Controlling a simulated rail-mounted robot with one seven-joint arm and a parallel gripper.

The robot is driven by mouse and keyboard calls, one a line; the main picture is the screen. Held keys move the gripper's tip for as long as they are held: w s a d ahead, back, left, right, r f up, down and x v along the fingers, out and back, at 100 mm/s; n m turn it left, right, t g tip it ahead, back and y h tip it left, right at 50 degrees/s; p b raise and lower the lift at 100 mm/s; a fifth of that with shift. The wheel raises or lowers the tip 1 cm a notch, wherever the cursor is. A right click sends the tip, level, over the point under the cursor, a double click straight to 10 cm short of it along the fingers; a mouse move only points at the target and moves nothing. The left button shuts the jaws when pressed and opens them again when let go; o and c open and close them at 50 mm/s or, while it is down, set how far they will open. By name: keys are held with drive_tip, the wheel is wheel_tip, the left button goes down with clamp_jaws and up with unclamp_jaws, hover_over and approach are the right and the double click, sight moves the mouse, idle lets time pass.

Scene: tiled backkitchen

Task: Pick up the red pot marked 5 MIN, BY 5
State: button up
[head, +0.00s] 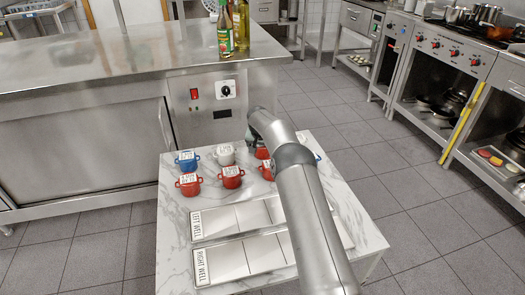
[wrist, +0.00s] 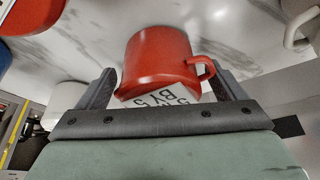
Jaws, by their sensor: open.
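In the wrist view a red pot (wrist: 158,58) stands between the two fingers of my gripper (wrist: 166,88). Its label is upside down and partly hidden by the gripper body; "BY 5" can be read, with part of a line above it. One handle shows on its right, close to the right finger. The fingers are open, one on each side of the pot, and I see no clear grip. In the head view my arm hides the gripper, and I cannot tell which red pot is this one.
Other labelled pots stand on the marble table (head: 172,220): a blue pot (head: 187,165), a white pot (head: 224,155) and several red ones, including one red pot (head: 231,180). Trays marked LEFT WELL (head: 215,222) and RIGHT WELL (head: 222,262) lie in front. Bottles (head: 241,25) stand on the steel counter.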

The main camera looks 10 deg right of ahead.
drive_tip(key=shift+w+f, duration=0.15)
drive_tip(key=shift+f, duration=0.2)
drive_tip(key=c, duration=1.2)
drive_tip(key=shift+c, duration=0.3)
drive_tip(key=shift+r, duration=0.15)
